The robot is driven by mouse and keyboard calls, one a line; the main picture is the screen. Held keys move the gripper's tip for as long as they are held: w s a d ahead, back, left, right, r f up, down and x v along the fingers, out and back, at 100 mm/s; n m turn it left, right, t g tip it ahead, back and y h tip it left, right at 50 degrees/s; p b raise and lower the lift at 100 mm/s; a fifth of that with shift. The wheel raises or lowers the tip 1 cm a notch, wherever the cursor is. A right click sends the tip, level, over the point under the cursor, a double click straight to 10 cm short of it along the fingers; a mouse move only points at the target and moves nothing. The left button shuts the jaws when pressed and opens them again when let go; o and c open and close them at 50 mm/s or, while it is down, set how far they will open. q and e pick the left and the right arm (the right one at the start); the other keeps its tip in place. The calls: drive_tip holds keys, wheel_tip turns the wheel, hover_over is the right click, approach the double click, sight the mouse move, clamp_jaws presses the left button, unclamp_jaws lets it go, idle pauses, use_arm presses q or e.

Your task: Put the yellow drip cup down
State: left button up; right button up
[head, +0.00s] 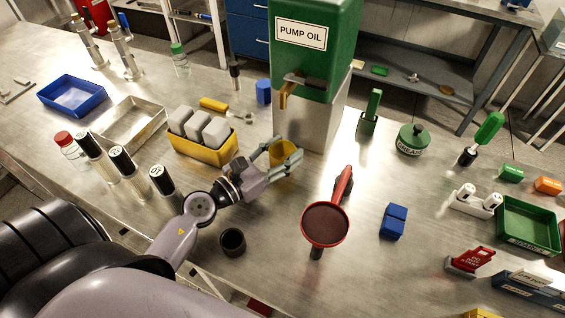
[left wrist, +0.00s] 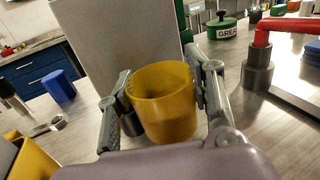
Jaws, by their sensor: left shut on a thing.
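The yellow drip cup (left wrist: 164,100) is held between the fingers of my left gripper (head: 279,153) in the left wrist view. In the head view the cup (head: 286,154) shows just in front of the grey stand (head: 300,120) under the green pump oil tank (head: 312,45). The cup looks upright, with its open mouth up. Whether its base touches the bench cannot be told. My left gripper (left wrist: 164,95) is shut on the cup's sides. My right gripper is not in view.
A yellow bin (head: 203,150) with grey blocks stands left of my gripper. A small black cup (head: 232,242) sits nearer. Bare bench lies between them.

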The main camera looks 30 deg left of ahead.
use_arm(q)
wheel_tip(320, 180, down, 2)
drive_tip(key=shift+d+f+b, duration=0.1)
drive_tip(key=shift+b, duration=0.3)
drive_tip(key=shift+f, duration=0.1)
drive_tip(key=o, duration=1.2)
drive_tip(key=shift+o, duration=0.3)
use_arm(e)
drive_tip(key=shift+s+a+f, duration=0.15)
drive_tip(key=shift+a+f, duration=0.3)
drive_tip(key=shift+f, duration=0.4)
